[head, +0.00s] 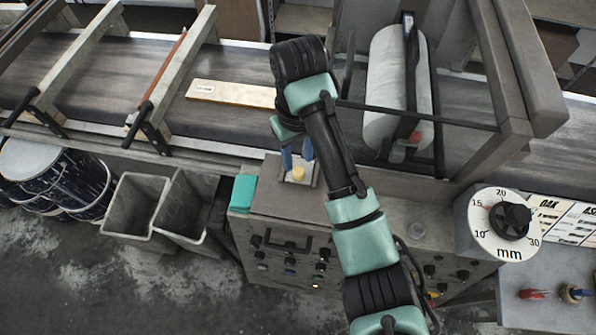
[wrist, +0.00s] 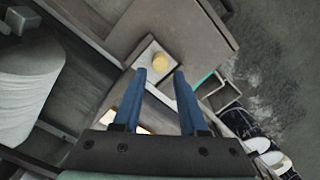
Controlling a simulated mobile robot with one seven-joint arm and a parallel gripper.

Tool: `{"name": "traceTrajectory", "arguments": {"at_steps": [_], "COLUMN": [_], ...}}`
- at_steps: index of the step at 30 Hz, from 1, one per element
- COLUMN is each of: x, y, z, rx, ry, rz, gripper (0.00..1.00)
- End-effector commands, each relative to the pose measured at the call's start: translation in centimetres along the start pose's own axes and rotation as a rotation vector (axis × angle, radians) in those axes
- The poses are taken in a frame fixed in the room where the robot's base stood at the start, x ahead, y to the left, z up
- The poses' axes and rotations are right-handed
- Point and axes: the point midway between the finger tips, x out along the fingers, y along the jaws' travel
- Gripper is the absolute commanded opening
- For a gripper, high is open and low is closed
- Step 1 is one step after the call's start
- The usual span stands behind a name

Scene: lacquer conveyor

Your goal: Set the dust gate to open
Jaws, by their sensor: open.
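A small yellow round knob (head: 298,174) stands on a light plate in the top of the grey control cabinet (head: 262,200). The knob also shows in the wrist view (wrist: 159,61), with the pale plate (wrist: 148,50) around it. No label shows whether this is the dust gate's handle, and I cannot read a gate position. My gripper (head: 299,157) has two blue fingers, spread apart and empty. In the wrist view the knob appears just beyond the fingertips (wrist: 160,76), roughly centred between them. Contact is not visible.
A conveyor (head: 100,80) carries a pale board (head: 235,93). A white roller (head: 388,95) stands behind my arm. A thickness dial (head: 508,214) and red (head: 535,294) and blue (head: 574,293) handles are at right. Grey bins (head: 137,210) stand left of the cabinet.

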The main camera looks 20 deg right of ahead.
Motion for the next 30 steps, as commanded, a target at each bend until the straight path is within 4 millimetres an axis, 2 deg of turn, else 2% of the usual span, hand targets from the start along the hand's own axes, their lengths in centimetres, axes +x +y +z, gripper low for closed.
{"name": "traceTrajectory", "arguments": {"at_steps": [1,3,9,20,23,27,30], "x": [1.5,2.4,3.9,4.5,4.5,4.5,4.5], "y": [-0.1,-0.1,0.0,0.0,0.0,0.0,0.0], "z": [0.0,0.0,0.1,0.0,0.0,0.0,0.0], "rx": [0.000,0.000,0.001,0.000,0.000,0.000,0.000], "ry": [-0.001,0.000,-0.002,0.000,0.000,0.000,0.001], "rz": [-0.002,-0.002,-0.001,0.000,0.000,0.000,0.000], "gripper": [0.42,0.42,0.42,0.42,0.27,0.02,0.00]}}
